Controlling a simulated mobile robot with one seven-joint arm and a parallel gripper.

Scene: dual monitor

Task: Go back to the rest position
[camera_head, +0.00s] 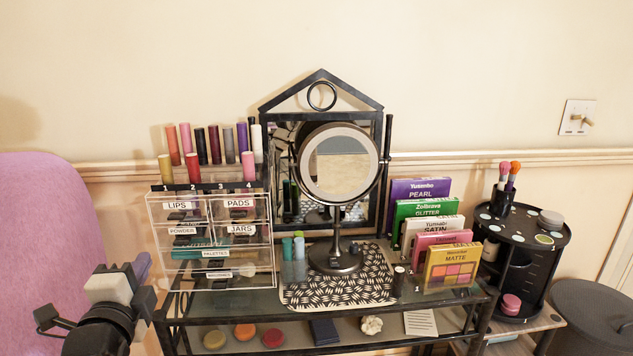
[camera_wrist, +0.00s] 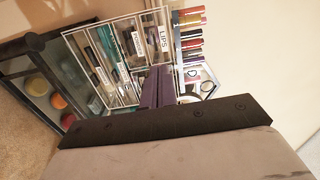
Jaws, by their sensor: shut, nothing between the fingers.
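My gripper (camera_head: 143,264) is at the lower left in the head view, beside the left end of the vanity table and left of the clear drawer organizer (camera_head: 219,283). Its purple fingers are shut with nothing between them, and they also show in the wrist view (camera_wrist: 157,86). In the wrist view the organizer appears turned sideways beyond the fingertips, with a "LIPS" label readable. The gripper looks apart from the organizer.
The glass-topped table (camera_head: 350,304) holds a round mirror (camera_head: 340,168), boxed palettes (camera_head: 420,188) and lipsticks (camera_head: 215,145). A black rotating stand (camera_head: 549,239) is at the right. A purple chair back (camera_head: 40,235) is at the left, close to my arm.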

